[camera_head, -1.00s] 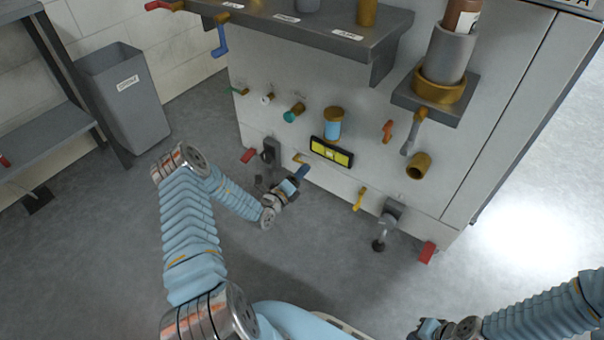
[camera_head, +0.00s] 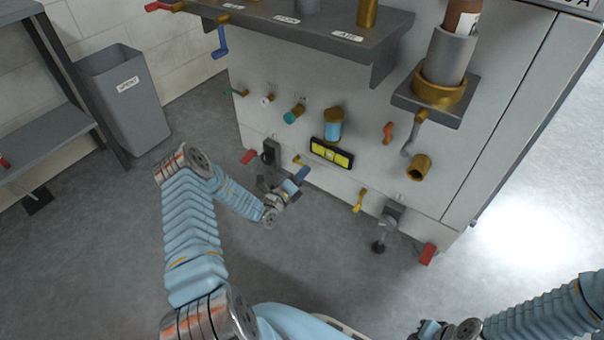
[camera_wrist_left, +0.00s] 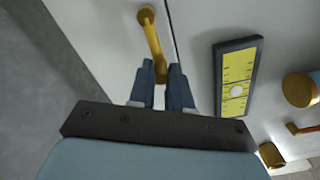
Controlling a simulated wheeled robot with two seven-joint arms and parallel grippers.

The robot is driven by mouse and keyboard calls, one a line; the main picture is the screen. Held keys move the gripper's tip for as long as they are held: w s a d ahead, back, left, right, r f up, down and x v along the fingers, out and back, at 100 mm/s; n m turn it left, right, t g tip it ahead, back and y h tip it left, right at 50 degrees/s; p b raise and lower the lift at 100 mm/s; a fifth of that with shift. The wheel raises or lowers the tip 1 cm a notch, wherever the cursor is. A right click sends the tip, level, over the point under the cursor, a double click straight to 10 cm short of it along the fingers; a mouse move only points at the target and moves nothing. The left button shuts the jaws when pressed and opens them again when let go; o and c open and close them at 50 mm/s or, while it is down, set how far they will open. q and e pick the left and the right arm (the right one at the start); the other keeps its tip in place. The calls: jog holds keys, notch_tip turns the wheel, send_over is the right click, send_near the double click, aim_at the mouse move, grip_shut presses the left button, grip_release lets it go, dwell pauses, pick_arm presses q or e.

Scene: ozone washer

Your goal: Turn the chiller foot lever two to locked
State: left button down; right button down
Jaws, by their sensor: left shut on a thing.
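A brass lever (camera_head: 297,160) is on the machine's lower front, just left of the yellow level gauge. In the left wrist view the brass lever (camera_wrist_left: 152,38) runs from its round pivot down between the two fingertips. My left gripper (camera_head: 301,176) is shut on its free end and partly hides it; the dark blue fingers (camera_wrist_left: 160,82) stand on either side of it. A second brass lever (camera_head: 359,200) sits lower right, near the right foot, apart from the gripper. No label tells which lever is number two. My right gripper (camera_head: 428,329) is at the bottom edge, its fingers unclear.
The yellow level gauge (camera_head: 331,153) is close right of the left gripper; it also shows in the left wrist view (camera_wrist_left: 238,76). Machine feet (camera_head: 390,217) and red blocks (camera_head: 427,253) stick out low. A grey bin (camera_head: 126,105) stands left. The floor between is clear.

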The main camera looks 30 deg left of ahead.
pick_arm(q)
jog(key=shift+w+r, duration=0.1)
jog(key=m, duration=0.1)
jog(key=f+m, duration=0.1)
jog(key=m, duration=0.1)
jog(key=shift+a, duration=0.15)
jog(key=shift+w+a+f+m+b, duration=0.15)
jog(key=shift+a+f+m, duration=0.65)
jog(key=shift+m, duration=1.75)
jog(key=shift+w+a+f+m+b, duration=0.15)
jog(key=shift+a+f+m, duration=0.55)
jog(key=shift+m, duration=1.8)
jog(key=shift+w+a+f+m+b, duration=0.2)
jog(key=shift+a+f+m, duration=0.6)
jog(key=shift+m, duration=1.75)
jog(key=shift+s+a+r, duration=0.15)
jog(key=shift+a+r, duration=0.1)
jog(key=shift+a, duration=0.05)
jog(key=c, duration=1.1)
grip_release()
jog(key=shift+f, duration=0.15)
jog(key=shift+s, duration=0.15)
